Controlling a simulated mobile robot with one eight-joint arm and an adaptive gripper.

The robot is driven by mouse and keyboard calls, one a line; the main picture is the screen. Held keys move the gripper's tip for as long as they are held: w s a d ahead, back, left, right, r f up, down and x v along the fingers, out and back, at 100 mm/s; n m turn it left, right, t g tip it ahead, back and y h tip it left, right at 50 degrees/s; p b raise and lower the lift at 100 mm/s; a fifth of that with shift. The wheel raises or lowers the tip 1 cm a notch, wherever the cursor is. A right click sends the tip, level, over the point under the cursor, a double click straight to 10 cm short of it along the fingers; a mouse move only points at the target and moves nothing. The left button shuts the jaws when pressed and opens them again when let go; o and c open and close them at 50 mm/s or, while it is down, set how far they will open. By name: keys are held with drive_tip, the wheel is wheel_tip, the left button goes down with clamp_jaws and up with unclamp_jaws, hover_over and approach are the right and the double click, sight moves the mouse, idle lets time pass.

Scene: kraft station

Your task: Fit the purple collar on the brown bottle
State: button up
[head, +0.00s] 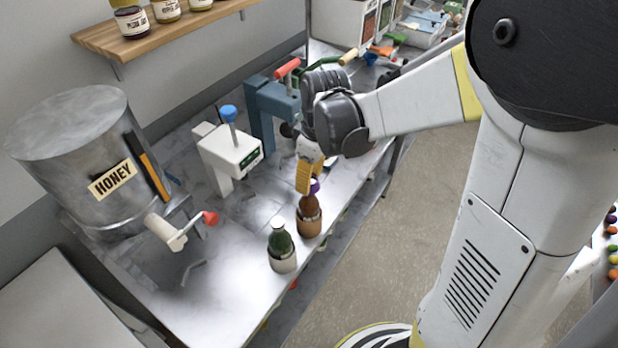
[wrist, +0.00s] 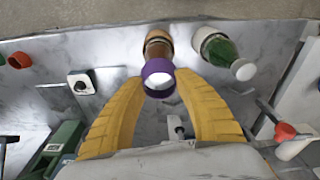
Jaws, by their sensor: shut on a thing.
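The purple collar (wrist: 158,68) is between the yellow fingertips of my gripper (wrist: 160,76), which is shut on it. In the head view the collar (head: 314,186) shows at the top of the brown bottle (head: 310,208), beneath my gripper (head: 309,184). The brown bottle stands upright in a tan holder near the bench's front edge; it also shows beyond the collar in the wrist view (wrist: 158,46). A pale round surface shows inside the collar. I cannot tell whether the collar is around the neck or just above it; its far side is hidden.
A green bottle (head: 281,243) in a pale holder stands close beside the brown one. A honey tank (head: 72,150) with a red-knobbed tap (head: 210,217) is to the left. A white press (head: 228,152) and a blue press (head: 268,105) stand behind. The bench front left is clear.

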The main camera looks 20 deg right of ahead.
drive_tip(key=shift+f, duration=0.3)
drive_tip(key=shift+f+b, duration=0.45)
drive_tip(key=shift+b, duration=0.2)
drive_tip(key=shift+f, duration=0.2)
drive_tip(key=shift+f+b, duration=0.5)
drive_tip(key=shift+b, duration=0.15)
drive_tip(key=o, duration=1.4)
drive_tip(key=shift+c, duration=0.2)
drive_tip(key=shift+r, duration=0.2)
